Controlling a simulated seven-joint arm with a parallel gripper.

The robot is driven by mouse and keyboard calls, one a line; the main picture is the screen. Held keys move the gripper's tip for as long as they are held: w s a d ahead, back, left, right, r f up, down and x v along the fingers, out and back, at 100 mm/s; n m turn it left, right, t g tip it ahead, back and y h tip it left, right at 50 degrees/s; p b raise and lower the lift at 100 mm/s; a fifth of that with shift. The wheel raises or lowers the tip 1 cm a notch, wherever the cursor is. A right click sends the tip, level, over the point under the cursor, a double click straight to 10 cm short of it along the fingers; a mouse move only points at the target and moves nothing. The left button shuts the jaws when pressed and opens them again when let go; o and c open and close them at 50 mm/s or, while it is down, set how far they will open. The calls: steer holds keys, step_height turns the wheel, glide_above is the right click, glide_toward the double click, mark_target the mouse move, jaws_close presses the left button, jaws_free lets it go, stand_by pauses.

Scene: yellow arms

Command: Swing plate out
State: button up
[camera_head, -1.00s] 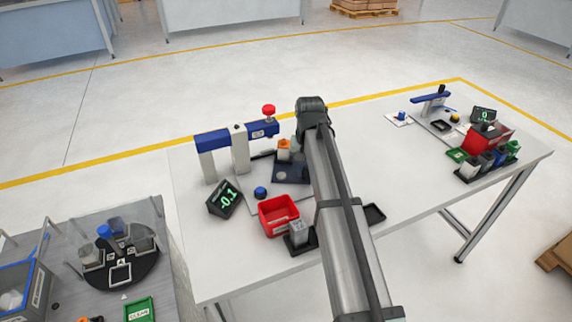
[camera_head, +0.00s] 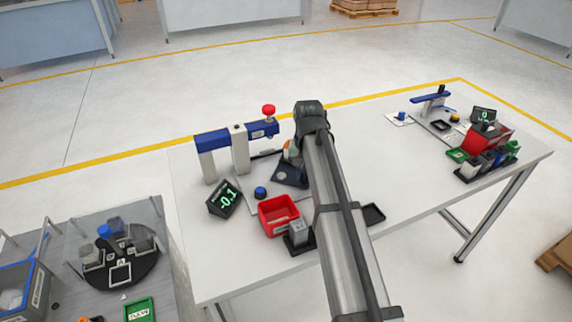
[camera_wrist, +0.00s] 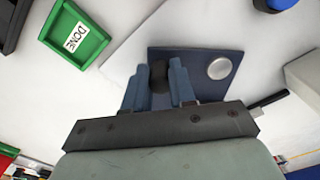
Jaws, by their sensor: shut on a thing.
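The plate (camera_wrist: 205,62) is dark blue and square, with a round silver disc (camera_wrist: 219,68) on it. It also shows in the head view (camera_head: 287,176), lying turned at the foot of the blue and white stand, partly hidden by my arm. My gripper (camera_wrist: 158,68) has its two blue fingers on either side of a dark upright knob (camera_wrist: 158,80) at the plate's edge and is shut on it.
The blue and white stand (camera_head: 240,160) with a red knob (camera_head: 268,110) rises beside the plate. A red bin (camera_head: 278,215) stands in front. A green DONE tray (camera_wrist: 75,36) lies left in the wrist view. The table's middle right is clear.

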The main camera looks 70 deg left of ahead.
mark_target(290, 184)
steer(key=shift+s, duration=0.2)
steer(key=shift+s+d, duration=0.45)
steer(key=shift+s, duration=0.25)
steer(key=shift+o, duration=0.3)
steer(key=shift+s, duration=0.15)
steer(key=shift+s, duration=0.1)
steer(key=shift+s+d, duration=0.3)
steer(key=shift+s, duration=0.35)
steer(key=shift+c, duration=0.3)
steer(key=shift+s+d, duration=0.1)
steer(key=shift+s, duration=0.1)
steer(key=shift+s+d, duration=0.25)
steer(key=shift+s, duration=0.45)
steer(key=shift+s+d, duration=0.1)
steer(key=shift+s, duration=0.2)
